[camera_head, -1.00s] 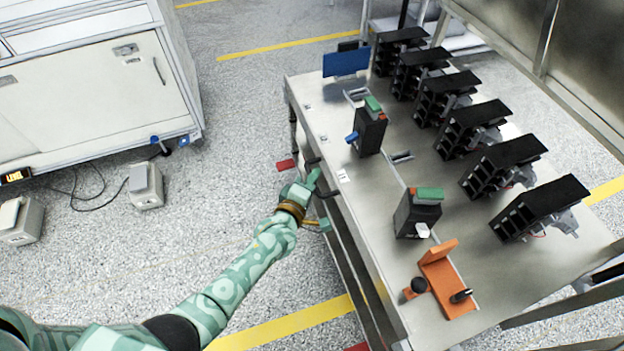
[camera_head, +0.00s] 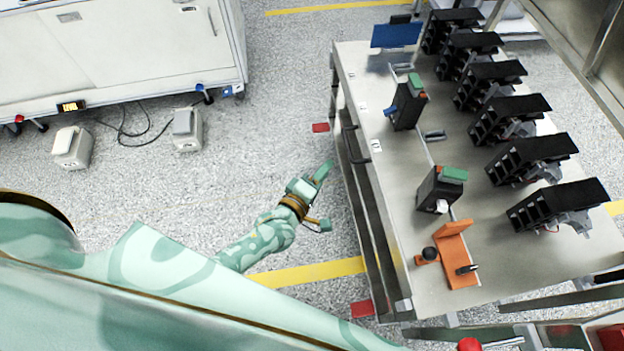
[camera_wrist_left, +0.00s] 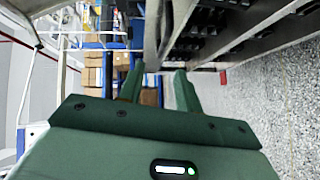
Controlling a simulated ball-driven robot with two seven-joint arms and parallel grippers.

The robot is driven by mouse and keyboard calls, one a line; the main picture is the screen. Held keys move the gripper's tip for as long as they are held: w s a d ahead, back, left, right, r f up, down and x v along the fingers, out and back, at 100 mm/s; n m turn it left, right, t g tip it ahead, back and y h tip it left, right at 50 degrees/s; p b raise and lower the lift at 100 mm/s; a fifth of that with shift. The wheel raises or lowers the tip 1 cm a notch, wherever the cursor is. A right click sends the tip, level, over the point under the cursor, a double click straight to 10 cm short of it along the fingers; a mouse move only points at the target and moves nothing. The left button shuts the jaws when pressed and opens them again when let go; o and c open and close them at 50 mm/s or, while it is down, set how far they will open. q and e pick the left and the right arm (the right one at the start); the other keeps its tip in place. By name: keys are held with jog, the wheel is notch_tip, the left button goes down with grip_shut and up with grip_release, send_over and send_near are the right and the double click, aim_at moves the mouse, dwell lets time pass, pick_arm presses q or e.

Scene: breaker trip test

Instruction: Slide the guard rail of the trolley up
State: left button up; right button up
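The trolley appears to be the steel-topped table (camera_head: 400,205) at the right of the head view. A black bar-shaped handle (camera_head: 353,146) sits on its left edge. I cannot tell whether this bar is the guard rail. My left gripper (camera_head: 324,171) is over the floor in the head view, just left of the trolley's side and below the bar in the picture, apart from both. In the left wrist view its two green fingers (camera_wrist_left: 159,88) stand apart with nothing between them. My right gripper is not in view.
On the trolley top stand several black breaker modules (camera_head: 510,118), two black units with green tops (camera_head: 440,190), an orange bracket (camera_head: 455,262) and a blue panel (camera_head: 396,35). A white cabinet (camera_head: 130,50) is at upper left.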

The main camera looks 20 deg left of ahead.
pick_arm(q)
jog(key=v, duration=0.3)
jog(key=shift+s+a+p, duration=0.1)
jog(key=shift+s+p, duration=0.3)
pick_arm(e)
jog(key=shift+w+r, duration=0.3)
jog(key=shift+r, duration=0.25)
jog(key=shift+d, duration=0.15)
